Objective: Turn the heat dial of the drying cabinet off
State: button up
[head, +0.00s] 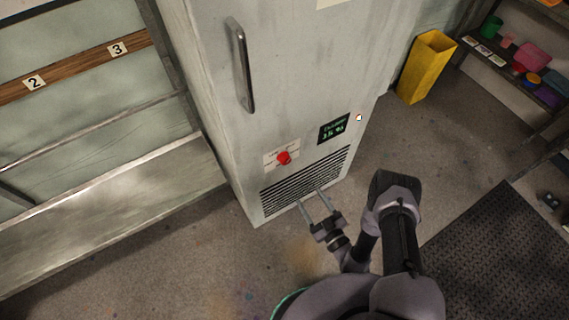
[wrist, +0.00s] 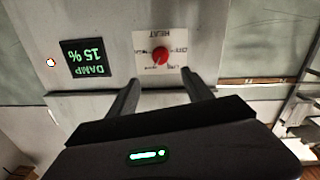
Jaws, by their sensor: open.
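The drying cabinet (head: 285,60) is a tall pale grey metal box with a long vertical handle (head: 240,65) on its door. Its red heat dial (head: 284,158) sits on a white label plate low on the front, above a vent grille. In the wrist view the dial (wrist: 160,56) appears upside down on a plate marked HEAT; which mark it points at is too small to tell. My gripper (head: 316,196) is open and empty, in front of the grille and below the dial. In the wrist view its two fingers (wrist: 162,88) lie either side of the dial's line, apart from it.
A dark display (head: 333,128) with green text is right of the dial; it reads DAMP 15 % in the wrist view (wrist: 86,58). A yellow bin (head: 426,68) stands right of the cabinet. A metal bench (head: 120,205) is at left. The floor before the cabinet is clear.

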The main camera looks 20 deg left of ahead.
aim_at(287, 162)
jog(key=b+x, duration=0.4)
jog(key=x, duration=1.1)
jog(key=shift+w+a, duration=0.2)
jog(key=shift+a, duration=0.15)
grip_shut()
